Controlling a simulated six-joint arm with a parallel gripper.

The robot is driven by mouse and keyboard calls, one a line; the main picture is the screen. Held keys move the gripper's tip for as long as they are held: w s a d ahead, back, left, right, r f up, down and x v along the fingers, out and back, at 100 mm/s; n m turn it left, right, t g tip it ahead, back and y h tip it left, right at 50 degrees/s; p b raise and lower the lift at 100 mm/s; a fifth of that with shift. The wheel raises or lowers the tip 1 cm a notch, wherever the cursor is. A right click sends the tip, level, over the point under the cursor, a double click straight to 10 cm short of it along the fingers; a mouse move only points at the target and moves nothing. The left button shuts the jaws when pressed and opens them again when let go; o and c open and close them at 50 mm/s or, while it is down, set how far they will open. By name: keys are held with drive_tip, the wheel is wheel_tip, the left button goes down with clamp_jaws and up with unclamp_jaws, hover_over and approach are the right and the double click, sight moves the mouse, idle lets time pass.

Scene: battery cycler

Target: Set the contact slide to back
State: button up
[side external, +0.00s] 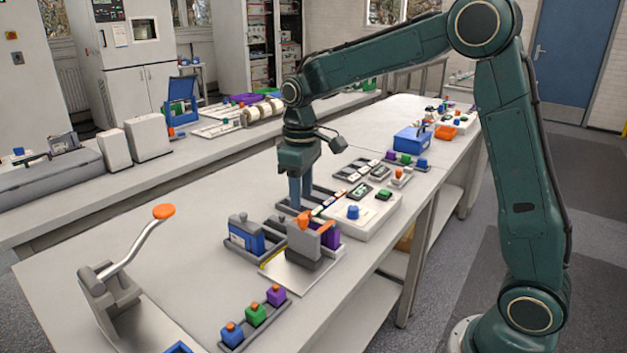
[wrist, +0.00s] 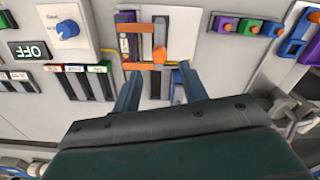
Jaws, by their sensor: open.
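A grey block with orange parts (side external: 306,240), which looks like the contact slide, stands on a white plate (side external: 290,275) beside purple and blue cells. In the wrist view the orange-and-grey piece (wrist: 160,40) lies ahead of my fingertips, over the white plate (wrist: 190,30). I cannot tell its set position. My gripper (side external: 299,205) points down behind the slide, near the dark slotted racks. It is open and empty, its two blue fingers spread apart in the wrist view (wrist: 160,72). Its exact height above the bench is unclear.
A blue cell (side external: 246,238) sits in a dark holder. A lever with an orange knob (side external: 164,211) and a tray of coloured blocks (side external: 256,314) are nearer the camera. Bench space lies left.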

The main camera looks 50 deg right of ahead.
sight(302, 216)
drive_tip(key=shift+f, duration=3.05)
clamp_jaws()
